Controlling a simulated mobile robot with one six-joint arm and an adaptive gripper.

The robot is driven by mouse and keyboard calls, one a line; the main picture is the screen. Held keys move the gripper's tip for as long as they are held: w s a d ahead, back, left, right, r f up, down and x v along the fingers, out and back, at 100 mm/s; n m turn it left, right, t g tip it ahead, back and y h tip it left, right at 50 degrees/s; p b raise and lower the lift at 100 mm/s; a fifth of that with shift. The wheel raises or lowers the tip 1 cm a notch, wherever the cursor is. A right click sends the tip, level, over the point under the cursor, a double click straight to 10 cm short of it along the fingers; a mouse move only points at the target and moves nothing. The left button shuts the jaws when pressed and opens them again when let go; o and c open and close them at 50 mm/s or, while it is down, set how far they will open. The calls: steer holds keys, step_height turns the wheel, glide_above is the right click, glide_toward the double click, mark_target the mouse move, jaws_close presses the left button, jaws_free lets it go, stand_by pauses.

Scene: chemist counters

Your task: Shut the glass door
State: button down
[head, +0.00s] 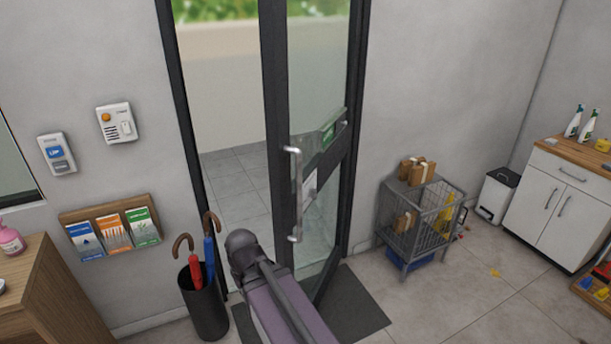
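The glass door (284,108) has a dark frame and stands ajar, its handle side swung into the room. Its hinge side appears to be at the right jamb. A wide gap between its left stile and the left jamb (185,110) shows the tiled floor outside. A silver vertical pull handle (299,195) is on the left stile. A green sign and a white notice are on the leaf. My arm reaches up from the bottom centre, in front of the doorway and below the handle. My gripper does not show, so its contact with the door cannot be seen.
An umbrella stand (205,308) with red and blue umbrellas stands left of my arm, close to the doorway. A dark mat (352,308) lies under the door. A wire basket cart (408,235) with paper bags stands right. A wooden counter (45,300) is left. Floor at front right is mostly clear.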

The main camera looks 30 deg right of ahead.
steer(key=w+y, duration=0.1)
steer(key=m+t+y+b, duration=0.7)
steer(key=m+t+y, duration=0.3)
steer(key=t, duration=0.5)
glide_toward(281, 195)
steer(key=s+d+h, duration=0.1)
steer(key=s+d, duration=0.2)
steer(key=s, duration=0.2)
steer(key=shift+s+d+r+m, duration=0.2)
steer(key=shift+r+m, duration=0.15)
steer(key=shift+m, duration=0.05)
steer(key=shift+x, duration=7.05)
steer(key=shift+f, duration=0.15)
